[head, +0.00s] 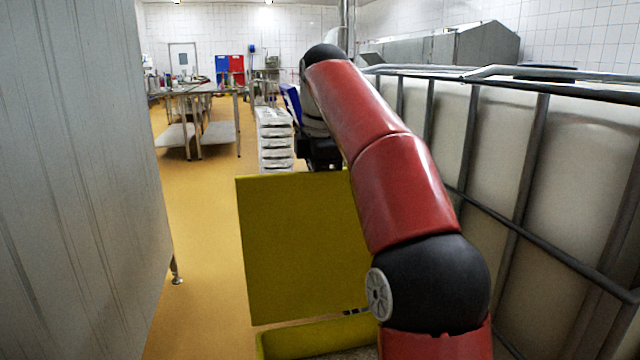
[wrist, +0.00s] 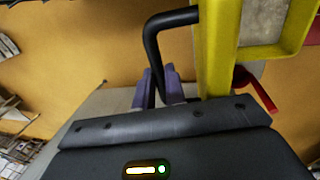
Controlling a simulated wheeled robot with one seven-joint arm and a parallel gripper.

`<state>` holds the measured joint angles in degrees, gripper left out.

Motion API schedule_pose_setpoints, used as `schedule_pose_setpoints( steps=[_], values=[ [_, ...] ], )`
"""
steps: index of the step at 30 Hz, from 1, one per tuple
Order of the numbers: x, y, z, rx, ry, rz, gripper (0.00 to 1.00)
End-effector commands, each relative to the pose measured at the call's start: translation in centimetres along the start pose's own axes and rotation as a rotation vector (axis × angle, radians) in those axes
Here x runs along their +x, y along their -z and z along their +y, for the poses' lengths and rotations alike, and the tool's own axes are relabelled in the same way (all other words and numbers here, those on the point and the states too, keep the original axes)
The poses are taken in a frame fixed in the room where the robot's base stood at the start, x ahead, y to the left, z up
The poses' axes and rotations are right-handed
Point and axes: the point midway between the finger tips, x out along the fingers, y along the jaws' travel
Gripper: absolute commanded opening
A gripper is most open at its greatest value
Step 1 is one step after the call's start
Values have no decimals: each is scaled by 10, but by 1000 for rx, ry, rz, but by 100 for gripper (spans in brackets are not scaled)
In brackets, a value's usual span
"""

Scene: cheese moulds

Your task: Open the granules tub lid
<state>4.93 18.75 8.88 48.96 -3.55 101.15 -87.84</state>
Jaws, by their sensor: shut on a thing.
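The granules tub's yellow lid (head: 295,250) stands steeply raised above the yellow tub (head: 312,338) in the head view, with the tub low at the bottom edge. The wrist view shows the lid edge-on as a yellow strip (wrist: 216,50). A black bent bar handle (wrist: 150,45) sticks out from the lid's edge. My gripper (wrist: 159,84) has its two grey-purple fingers shut on this handle. In the head view the fingers are hidden behind the lid and my arm. Only a strip of the tub's inside shows.
A grey metal cabinet wall (head: 80,180) stands close on the left. A large pale tank in a dark metal frame (head: 570,170) runs along the right. White stacked moulds (head: 274,140) and a steel table (head: 215,130) stand beyond. Yellow floor is free between cabinet and tub.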

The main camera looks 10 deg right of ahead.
Motion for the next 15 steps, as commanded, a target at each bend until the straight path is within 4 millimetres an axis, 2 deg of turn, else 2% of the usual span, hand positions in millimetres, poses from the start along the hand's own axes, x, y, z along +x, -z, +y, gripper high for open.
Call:
schedule_pose_setpoints(
  steps=[1, 4, 5, 10, 15],
  values=[
    [6, 0, 0, 0, 14, 0, 0],
    [6, 0, 0, 0, 14, 0, 0],
    [6, 0, 0, 0, 14, 0, 14],
    [4, 0, 0, 0, 10, 0, 34],
    [3, 0, 0, 0, 7, 0, 34]
  ],
)
